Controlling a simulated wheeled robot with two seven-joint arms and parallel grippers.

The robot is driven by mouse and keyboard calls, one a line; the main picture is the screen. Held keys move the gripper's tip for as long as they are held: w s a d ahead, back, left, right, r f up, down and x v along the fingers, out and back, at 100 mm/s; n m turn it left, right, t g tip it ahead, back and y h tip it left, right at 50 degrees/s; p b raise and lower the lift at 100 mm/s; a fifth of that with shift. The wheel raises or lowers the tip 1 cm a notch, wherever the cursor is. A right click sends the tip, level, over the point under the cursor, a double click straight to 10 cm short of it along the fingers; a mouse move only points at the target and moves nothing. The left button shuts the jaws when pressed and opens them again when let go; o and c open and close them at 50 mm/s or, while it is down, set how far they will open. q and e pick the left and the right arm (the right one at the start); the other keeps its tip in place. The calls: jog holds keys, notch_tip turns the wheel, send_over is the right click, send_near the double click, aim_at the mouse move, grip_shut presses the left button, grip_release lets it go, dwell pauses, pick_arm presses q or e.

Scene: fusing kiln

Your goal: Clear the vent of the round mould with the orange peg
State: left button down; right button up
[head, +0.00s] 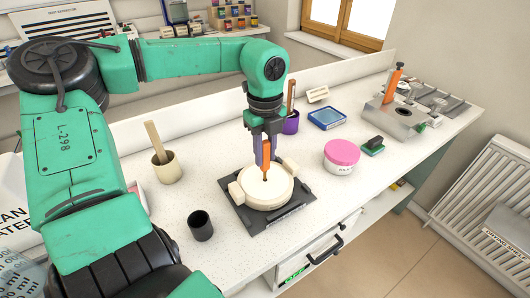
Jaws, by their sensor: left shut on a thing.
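The round mould (268,190) is a cream disc with side lugs, lying on a dark square plate (242,216) on the white worktop. My left gripper (265,150) points down above the mould and is shut on the orange peg (267,157). The peg stands about upright, with its lower end at a small dark spot near the middle of the mould's top. I cannot tell how deep the tip sits in the vent. My right gripper is not in view.
A black cup (200,226) and a cream pot (167,168) with a wooden stick stand left of the mould. A pink-lidded tub (341,156), a green-handled block (373,146) and a blue tray (327,118) lie to the right. A metal fixture (398,117) holds another orange-handled item (393,84).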

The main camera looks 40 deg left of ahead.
pick_arm(q)
jog(key=shift+r+p, duration=2.2)
jog(key=shift+r, duration=1.3)
